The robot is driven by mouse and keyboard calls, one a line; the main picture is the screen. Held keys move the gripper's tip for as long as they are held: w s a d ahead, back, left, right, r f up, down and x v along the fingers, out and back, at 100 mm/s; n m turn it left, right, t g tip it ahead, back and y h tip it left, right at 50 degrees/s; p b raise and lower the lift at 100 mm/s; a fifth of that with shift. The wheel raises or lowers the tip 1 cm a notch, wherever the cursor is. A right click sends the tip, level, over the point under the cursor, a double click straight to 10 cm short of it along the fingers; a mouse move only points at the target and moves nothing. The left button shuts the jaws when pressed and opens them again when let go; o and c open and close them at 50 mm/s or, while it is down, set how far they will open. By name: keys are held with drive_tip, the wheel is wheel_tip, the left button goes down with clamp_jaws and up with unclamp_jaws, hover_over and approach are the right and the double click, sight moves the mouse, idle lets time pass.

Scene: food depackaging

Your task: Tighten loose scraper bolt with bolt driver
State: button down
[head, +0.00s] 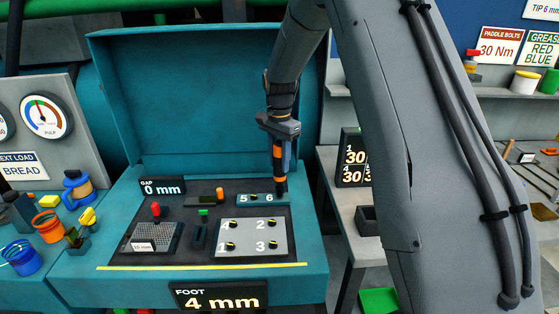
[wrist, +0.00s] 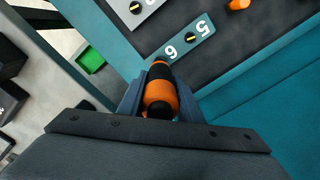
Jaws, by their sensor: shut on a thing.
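My gripper (head: 281,140) is shut on an orange and black bolt driver (head: 277,165), held upright with its tip pointing down. The driver also shows between the jaws in the wrist view (wrist: 160,90). Its tip is at the right end of the small teal plate (head: 240,200) marked 5 and 6, beside the 6; contact with a bolt cannot be told. Bolt 6 (wrist: 159,58) is partly hidden by the driver, and bolt 5 (wrist: 191,36) shows clear in the wrist view. A grey plate (head: 250,252) with bolts marked 1 to 4 lies in front.
The teal lid (head: 200,85) stands open behind. Signs read gap 0 mm (head: 162,188) and foot 4 mm (head: 219,297). A workbench (head: 345,205) stands right.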

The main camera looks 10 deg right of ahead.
sight(280, 145)
drive_tip(key=shift+f+b, duration=0.35)
drive_tip(key=shift+f, duration=0.45)
idle(1.4)
drive_tip(key=shift+f+p, duration=0.5)
drive_tip(key=shift+f, duration=0.1)
idle(2.0)
drive_tip(key=shift+r+p, duration=1.65)
drive_tip(key=shift+r, duration=1.5)
